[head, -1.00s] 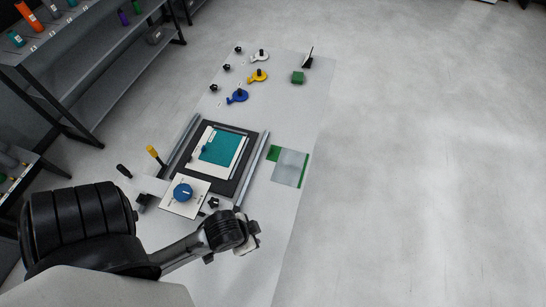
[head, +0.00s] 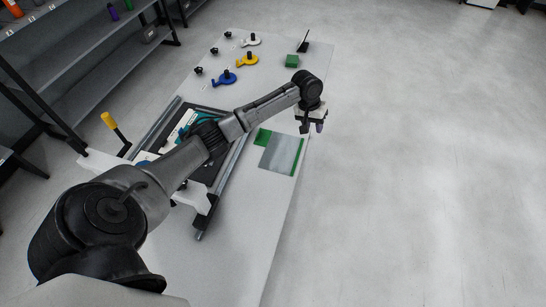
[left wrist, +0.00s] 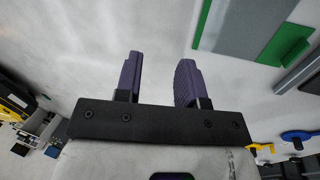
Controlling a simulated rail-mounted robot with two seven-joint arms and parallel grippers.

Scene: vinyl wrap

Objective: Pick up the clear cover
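The clear cover looks like a translucent greyish sheet (head: 281,155) with green strips at two sides, lying flat on the white table near its right edge. Part of it also shows at the top right of the left wrist view (left wrist: 240,28). My left gripper (head: 312,124) hangs above the table's right edge, just beyond and to the right of the sheet. In the left wrist view its two purple fingers (left wrist: 159,75) stand apart with nothing between them. They are clear of the sheet. My right gripper is not in view.
My left arm crosses over a dark-framed press with rails (head: 222,175), hiding much of it. Blue (head: 225,77), yellow (head: 248,59) and white (head: 251,40) handled discs and a green block (head: 292,61) stand farther back. Open floor lies right of the table.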

